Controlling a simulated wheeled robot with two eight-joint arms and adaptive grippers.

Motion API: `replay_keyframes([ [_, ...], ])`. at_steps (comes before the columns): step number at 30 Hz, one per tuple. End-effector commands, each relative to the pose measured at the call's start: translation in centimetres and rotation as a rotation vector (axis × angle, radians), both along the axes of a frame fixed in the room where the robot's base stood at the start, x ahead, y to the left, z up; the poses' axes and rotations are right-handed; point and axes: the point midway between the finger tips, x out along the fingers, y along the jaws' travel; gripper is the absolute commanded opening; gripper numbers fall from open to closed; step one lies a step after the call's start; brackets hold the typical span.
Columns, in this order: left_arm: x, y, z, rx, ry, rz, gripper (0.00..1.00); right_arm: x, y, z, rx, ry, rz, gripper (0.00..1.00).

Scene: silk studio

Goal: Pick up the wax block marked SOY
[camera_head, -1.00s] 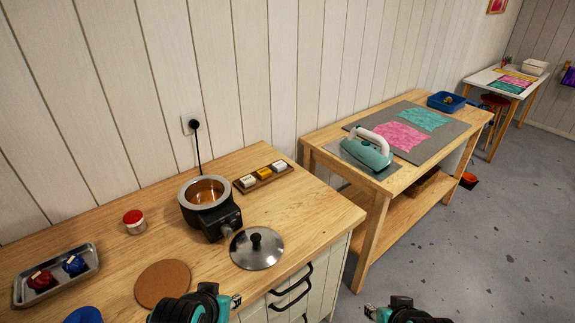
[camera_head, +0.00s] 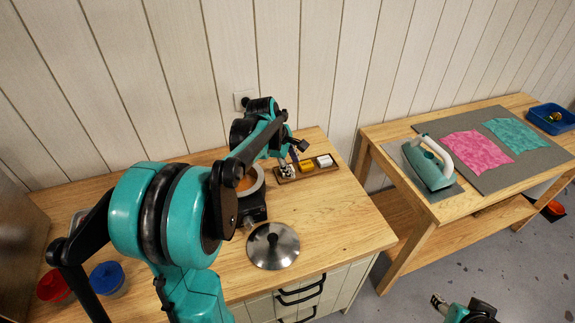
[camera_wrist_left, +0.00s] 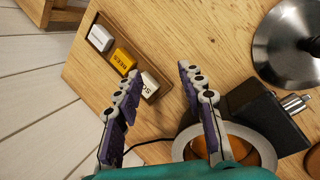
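The wax block marked SOY shows in the left wrist view as a white block (camera_wrist_left: 150,85) at the near end of a small wooden tray (camera_wrist_left: 92,72), its lettering partly covered by a finger. My left gripper (camera_wrist_left: 159,72) is open and empty above that end of the tray, with the block between the fingertip lines, nearer the left finger. In the head view the left gripper (camera_head: 287,170) is over the left end of the tray and hides most of this block. My right gripper (camera_head: 439,303) is low at the bottom right, away from the tray; its fingers are too small to judge.
A yellow block (camera_head: 306,166) and another white block (camera_head: 324,161) share the tray. A melting pot (camera_wrist_left: 215,145) stands close beside the left gripper. A metal lid (camera_head: 273,245) lies on the counter. An iron (camera_head: 428,165) sits on the other table.

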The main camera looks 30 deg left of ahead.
Motion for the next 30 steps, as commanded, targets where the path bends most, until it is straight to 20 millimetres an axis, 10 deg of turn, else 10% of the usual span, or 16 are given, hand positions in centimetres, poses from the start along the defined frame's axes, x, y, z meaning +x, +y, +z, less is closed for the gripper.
replay_keyframes([
  [12,4.8,8.6,-3.7,-0.287,0.157,0.545,0.40,0.0,0.0,3.4,0.000,0.000,0.000,0.47],
  [30,6.7,7.4,-10.2,-0.303,0.169,0.578,0.40,0.0,0.0,1.5,0.000,0.000,0.000,0.47],
])
